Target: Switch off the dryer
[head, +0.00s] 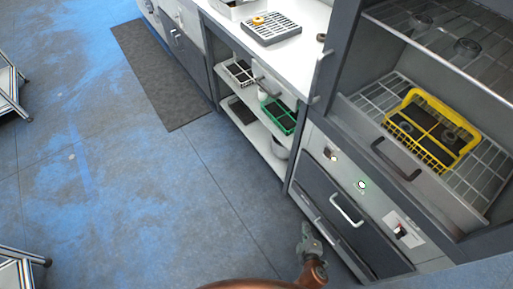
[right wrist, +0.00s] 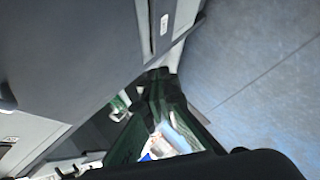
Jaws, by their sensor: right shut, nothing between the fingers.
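The dryer is the tall grey cabinet (head: 345,115) on the right of the head view, open above, with wire shelves inside. Its lower front panel (head: 380,207) carries a knob (head: 331,154) at left, a round green-lit button (head: 362,184) in the middle and a small black and red switch (head: 400,231) on a white plate at right. My right gripper (head: 308,238) is shut and empty, low in front of the cabinet, left of the lower drawer handle and apart from the switch. It also shows in the right wrist view (right wrist: 158,100). My left gripper is not in view.
A yellow basket (head: 408,102) sits on the dryer's wire shelf. A white counter (head: 285,50) with a rack (head: 271,28) stands to the left, with green (head: 279,117) and white baskets below. Metal stools stand at the far left. The blue floor between is clear, apart from a dark mat (head: 165,75).

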